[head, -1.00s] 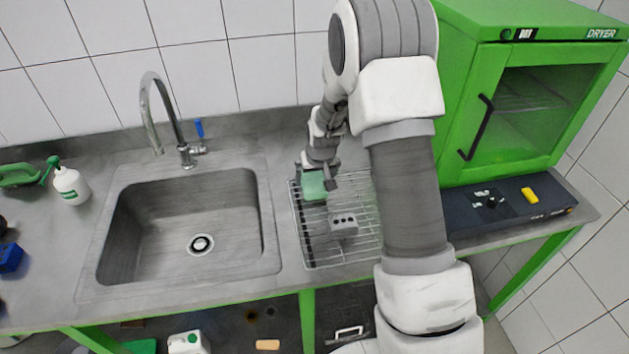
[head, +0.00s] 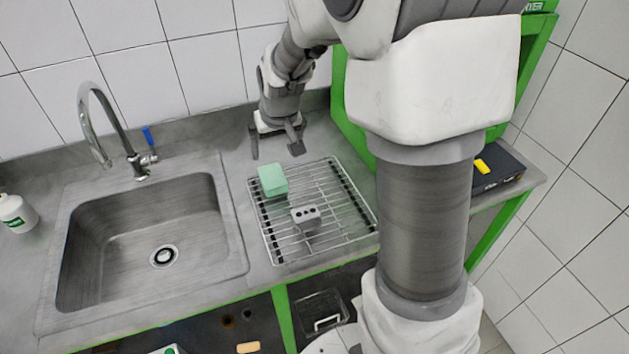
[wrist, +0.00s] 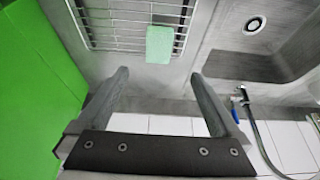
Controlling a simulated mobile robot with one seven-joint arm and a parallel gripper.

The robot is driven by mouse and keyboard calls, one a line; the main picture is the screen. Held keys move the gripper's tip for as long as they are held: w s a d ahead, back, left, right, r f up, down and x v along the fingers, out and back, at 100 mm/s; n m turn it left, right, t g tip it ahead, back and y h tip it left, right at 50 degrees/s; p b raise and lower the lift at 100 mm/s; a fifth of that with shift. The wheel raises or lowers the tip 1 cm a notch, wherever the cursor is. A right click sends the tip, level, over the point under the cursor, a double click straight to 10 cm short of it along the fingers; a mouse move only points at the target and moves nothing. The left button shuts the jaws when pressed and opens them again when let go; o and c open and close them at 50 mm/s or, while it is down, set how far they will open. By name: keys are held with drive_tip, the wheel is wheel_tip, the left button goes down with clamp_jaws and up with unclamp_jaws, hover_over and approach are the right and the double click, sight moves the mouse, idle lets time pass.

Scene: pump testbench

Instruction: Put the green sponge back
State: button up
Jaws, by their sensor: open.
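The green sponge (head: 272,180) rests on the wire drying rack (head: 345,235), at the rack's back left corner. In the wrist view the sponge (wrist: 159,44) lies on the rack's edge, beyond the fingertips. My gripper (head: 275,150) is open and empty. It hangs above the counter behind the rack, apart from the sponge. In the wrist view both fingers of my gripper (wrist: 160,82) are spread wide with nothing between them.
A grey block with holes (head: 306,217) sits on the rack. The sink (head: 225,235) and its tap (head: 138,172) are to the left. The green dryer (head: 338,95) is partly hidden behind my arm. The tiled wall is close behind my gripper.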

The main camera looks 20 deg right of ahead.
drive_tip(key=s+r, duration=0.6)
drive_tip(key=s, duration=0.7)
drive_tip(key=s+r, duration=0.6)
drive_tip(key=s, duration=0.7)
drive_tip(key=shift+r+t, duration=0.15)
drive_tip(key=shift+t, duration=0.25)
